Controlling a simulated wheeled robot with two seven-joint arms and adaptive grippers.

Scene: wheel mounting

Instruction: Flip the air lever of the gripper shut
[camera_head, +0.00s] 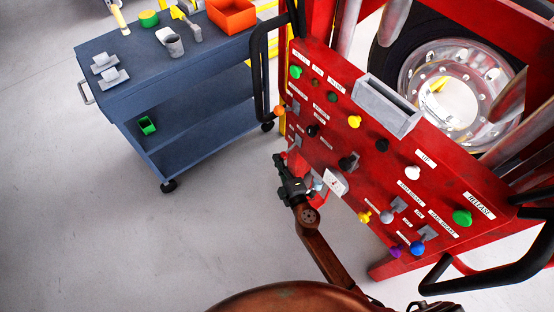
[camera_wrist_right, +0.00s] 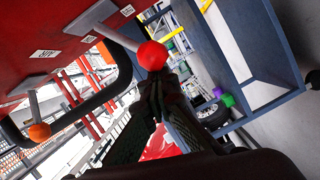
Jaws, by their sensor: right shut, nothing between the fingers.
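A red control panel (camera_head: 335,135) carries several levers with coloured ball knobs. In the right wrist view a red ball knob (camera_wrist_right: 152,55) sits on a grey lever (camera_wrist_right: 92,18) that sticks out from the panel. An orange ball knob (camera_wrist_right: 39,131) on another lever is to its left; it also shows in the head view (camera_head: 279,110) at the panel's left edge. The label wording is too small to tell which lever is the air lever. My right gripper (camera_head: 282,170) is shut and empty beside the panel's left edge. Its fingertips (camera_wrist_right: 165,80) are just below the red ball; contact is unclear. My left gripper is not in view.
A blue-grey cart (camera_head: 160,75) with an orange bin (camera_head: 231,15) and several small parts stands at the left. A black bar (camera_head: 257,75) runs beside the panel's left edge. A wheel (camera_head: 460,85) is behind the panel. Floor between cart and panel is clear.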

